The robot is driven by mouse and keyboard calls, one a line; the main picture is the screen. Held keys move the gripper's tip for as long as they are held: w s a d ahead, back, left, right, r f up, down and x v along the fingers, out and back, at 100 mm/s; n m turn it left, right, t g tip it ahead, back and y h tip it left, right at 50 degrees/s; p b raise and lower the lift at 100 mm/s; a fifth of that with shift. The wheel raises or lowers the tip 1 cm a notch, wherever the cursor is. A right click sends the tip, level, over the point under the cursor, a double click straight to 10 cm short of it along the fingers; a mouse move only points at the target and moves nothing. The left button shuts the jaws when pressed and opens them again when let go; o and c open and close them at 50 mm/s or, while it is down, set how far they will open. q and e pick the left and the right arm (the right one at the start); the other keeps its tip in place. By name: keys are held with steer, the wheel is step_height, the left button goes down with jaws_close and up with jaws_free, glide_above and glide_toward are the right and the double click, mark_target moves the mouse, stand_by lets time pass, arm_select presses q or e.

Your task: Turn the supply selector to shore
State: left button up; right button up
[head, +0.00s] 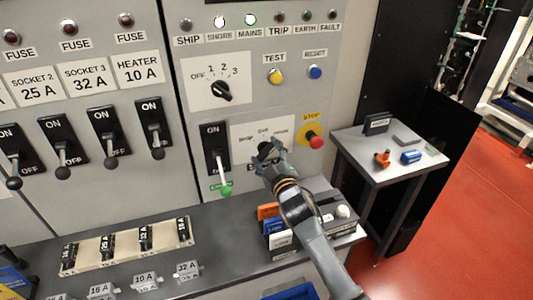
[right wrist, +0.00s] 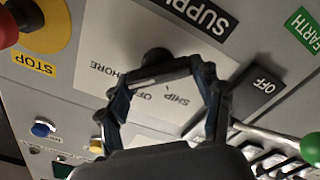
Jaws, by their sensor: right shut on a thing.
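The supply selector's white plate (head: 283,128) sits low on the grey panel, left of the stop button. My right gripper (head: 266,151) is at its dark knob and covers most of it in the head view. In the right wrist view the plate (right wrist: 105,40) shows the words ship, off and part of shore, with the black knob (right wrist: 155,56) partly behind my fingers. My right gripper (right wrist: 168,82) is shut on the knob. Which mark the pointer faces I cannot tell. The shore lamp (head: 219,21) is lit white and the mains lamp (head: 250,20) is lit green. My left gripper is not in view.
A green-tipped lever (head: 226,187) is left of the selector, and a red stop button (head: 316,141) is to its right. Below, a shelf (head: 225,225) carries orange, blue and white blocks close to my right arm. A small side table (head: 375,158) stands to the right.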

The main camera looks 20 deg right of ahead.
stand_by(0.3)
steer(key=o, duration=1.2)
steer(key=shift+c, duration=0.2)
steer(key=shift+s, duration=0.1)
steer(key=s, duration=1.2)
steer(key=shift+d, duration=0.25)
steer(key=shift+f, duration=0.15)
